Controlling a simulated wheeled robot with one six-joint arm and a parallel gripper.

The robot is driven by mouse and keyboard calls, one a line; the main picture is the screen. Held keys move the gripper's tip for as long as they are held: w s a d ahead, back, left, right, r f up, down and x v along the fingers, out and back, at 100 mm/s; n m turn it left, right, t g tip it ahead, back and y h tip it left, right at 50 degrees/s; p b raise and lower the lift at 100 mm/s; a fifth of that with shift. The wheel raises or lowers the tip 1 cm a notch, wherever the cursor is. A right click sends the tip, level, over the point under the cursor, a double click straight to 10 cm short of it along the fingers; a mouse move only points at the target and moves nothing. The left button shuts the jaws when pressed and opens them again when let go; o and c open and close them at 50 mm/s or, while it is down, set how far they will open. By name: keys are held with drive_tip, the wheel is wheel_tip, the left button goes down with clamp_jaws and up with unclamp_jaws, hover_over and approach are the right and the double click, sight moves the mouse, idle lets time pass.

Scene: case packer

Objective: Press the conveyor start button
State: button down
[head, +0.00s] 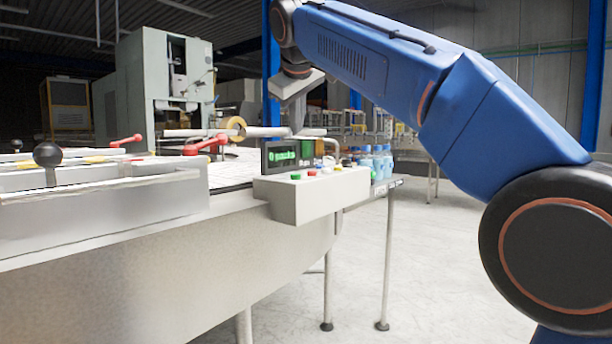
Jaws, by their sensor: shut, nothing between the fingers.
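A pale control box (310,197) sits at the right end of the machine's front edge. A row of small coloured buttons runs along its top. A green button (295,176) is at the left end, with a red button (311,172) beside it. No labels can be read, so I cannot tell from markings which one starts the conveyor. A dark display with green characters (283,154) stands behind the row. My gripper (297,128) points down, shut and empty, above the display in the picture. It is apart from the buttons.
A black ball-topped lever (48,155) and red handles (206,144) stand on the machine to the left. A roll (234,127) is behind. Blue-capped bottles (378,162) stand on a small table to the right of the box. The floor at right is clear.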

drive_tip(key=shift+a+r, duration=0.15)
idle(0.3)
hover_over(296, 176)
drive_tip(key=shift+f, duration=4.4)
drive_tip(key=shift+f, duration=0.2)
drive_tip(key=shift+f, duration=0.25)
drive_tip(key=shift+f, duration=0.5)
drive_tip(key=shift+r, duration=0.95)
